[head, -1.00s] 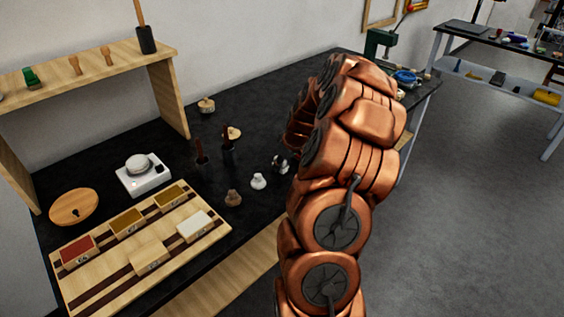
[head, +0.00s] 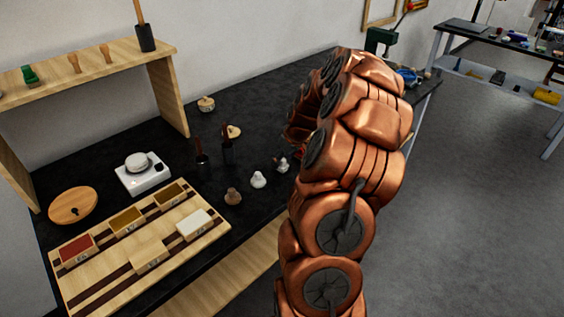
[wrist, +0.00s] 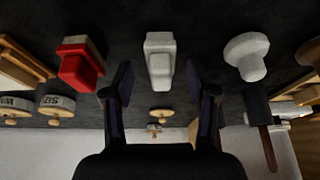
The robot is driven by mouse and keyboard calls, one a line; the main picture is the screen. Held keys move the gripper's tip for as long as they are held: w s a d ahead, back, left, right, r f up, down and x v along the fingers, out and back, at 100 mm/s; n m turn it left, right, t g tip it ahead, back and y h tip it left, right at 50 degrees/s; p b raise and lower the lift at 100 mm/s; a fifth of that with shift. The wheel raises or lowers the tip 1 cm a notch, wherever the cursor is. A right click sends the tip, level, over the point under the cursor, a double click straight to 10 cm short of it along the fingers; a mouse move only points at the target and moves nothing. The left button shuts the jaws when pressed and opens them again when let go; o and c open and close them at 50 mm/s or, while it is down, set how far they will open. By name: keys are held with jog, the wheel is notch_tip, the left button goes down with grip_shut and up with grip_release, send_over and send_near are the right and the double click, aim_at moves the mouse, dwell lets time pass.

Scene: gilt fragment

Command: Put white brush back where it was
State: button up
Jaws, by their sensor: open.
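A white, block-topped object (wrist: 160,58), which I take for the white brush, stands on the black bench top. In the wrist view it is centred beyond my gripper (wrist: 165,92). The fingers are open on either side of the line to it, with a gap showing and nothing held. In the head view the white brush (head: 282,164) stands upright at the left edge of my arm, at the end of a row of small knobbed pieces. My gripper is mostly hidden behind my arm there.
A red piece (wrist: 80,66) and a round-topped white piece (wrist: 246,56) flank the brush. A brown knobbed piece (head: 233,196) and two dark upright holders stand nearby. A wooden pigment tray (head: 100,285) lies front left; a shelf (head: 90,68) stands behind.

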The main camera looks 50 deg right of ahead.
jog(key=b+v, duration=0.2)
jog(key=v, duration=0.8)
jog(key=s+a+r+n+g+y, duration=0.1)
jog(key=s+a, duration=0.1)
jog(key=a, duration=1.1)
jog(key=s+a+r+n+g, duration=0.1)
jog(key=s+a+r+g, duration=0.1)
jog(key=a, duration=1.1)
jog(key=s+a+f+g, duration=0.1)
jog(key=s+a, duration=0.2)
jog(key=s, duration=0.4)
jog(key=s+a+f+m+g, duration=0.1)
jog(key=s+a, duration=0.3)
jog(key=s, duration=0.3)
jog(key=s+a+f+g+h, duration=0.1)
jog(key=s+a, duration=0.3)
jog(key=s, duration=0.3)
jog(key=shift+a+f+m, duration=0.2)
jog(key=shift+a+m, duration=0.05)
jog(key=shift+m, duration=0.15)
jog(key=shift+s+d, duration=0.1)
